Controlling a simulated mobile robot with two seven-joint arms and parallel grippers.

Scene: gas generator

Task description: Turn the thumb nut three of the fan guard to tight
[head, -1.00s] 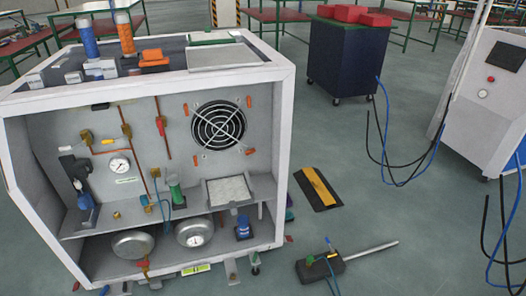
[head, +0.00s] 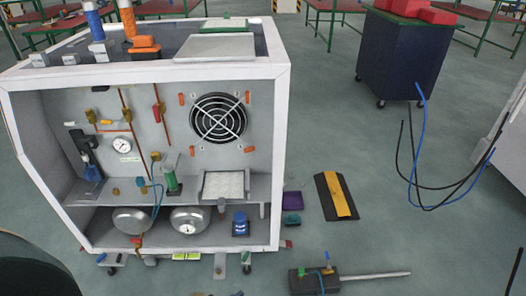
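The fan guard (head: 218,118) is a round wire grille over a dark fan, on the upper right of the back panel inside the white-framed generator cabinet (head: 282,150). Orange thumb nuts sit around it: upper left (head: 182,99), upper right (head: 247,97), lower left (head: 192,151) and lower right (head: 249,149). I cannot tell which one is number three, or how tight any is. Neither of my grippers shows in the head view.
The open cabinet front holds a gauge (head: 122,145), a green cylinder (head: 171,180), a white mesh tray (head: 223,186) and round tanks (head: 133,220) below. A black-and-yellow ramp (head: 338,196) and a dark tool with a long rod (head: 315,280) lie on the floor at right.

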